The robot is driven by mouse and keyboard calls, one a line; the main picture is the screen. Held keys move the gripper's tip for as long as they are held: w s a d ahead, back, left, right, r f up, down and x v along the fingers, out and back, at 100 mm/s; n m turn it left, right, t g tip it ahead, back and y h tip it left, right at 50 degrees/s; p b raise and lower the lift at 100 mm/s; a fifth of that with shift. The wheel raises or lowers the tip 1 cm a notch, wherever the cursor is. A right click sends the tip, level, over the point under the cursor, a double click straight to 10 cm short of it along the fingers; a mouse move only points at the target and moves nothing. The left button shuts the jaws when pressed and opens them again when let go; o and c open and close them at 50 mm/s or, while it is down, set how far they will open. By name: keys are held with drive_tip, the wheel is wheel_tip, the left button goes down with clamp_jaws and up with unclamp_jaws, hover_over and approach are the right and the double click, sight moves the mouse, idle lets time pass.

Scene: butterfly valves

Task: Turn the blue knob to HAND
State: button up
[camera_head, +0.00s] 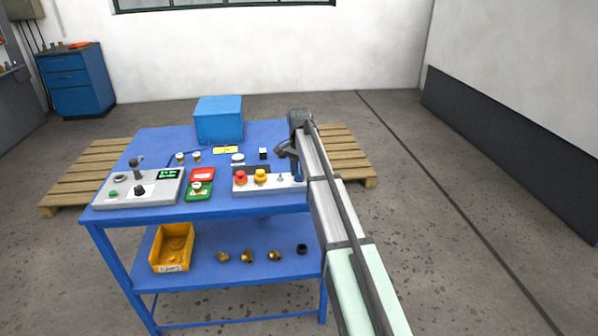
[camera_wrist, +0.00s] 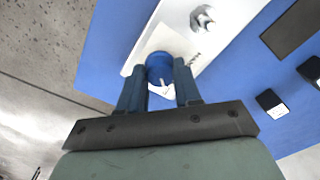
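The blue knob (camera_wrist: 159,67) shows in the wrist view near the end of a pale control box (camera_wrist: 190,40). A white pointer-like mark with dark lettering shows beside it. My gripper (camera_wrist: 160,63) has its two dark blue fingers apart, with the knob between their tips in the picture. I cannot tell whether the fingers touch it. In the head view the control box (camera_head: 247,188) lies at the table's front right, and my gripper (camera_head: 289,152) is over its right end. My gripper and arm hide most of the knob there.
A red button (camera_head: 241,177), a yellow knob (camera_head: 260,175) and a small metal switch (camera_head: 280,177) sit on the same box. A grey control panel (camera_head: 160,196) and red-green case (camera_head: 200,186) stand left. A blue bin (camera_head: 219,119) stands behind.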

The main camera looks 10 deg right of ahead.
drive_tip(key=c, duration=0.5)
drive_tip(key=shift+n, duration=0.4)
drive_tip(key=n, duration=1.1)
drive_tip(key=shift+d+n, duration=0.1)
drive_tip(key=shift+n, duration=1.9)
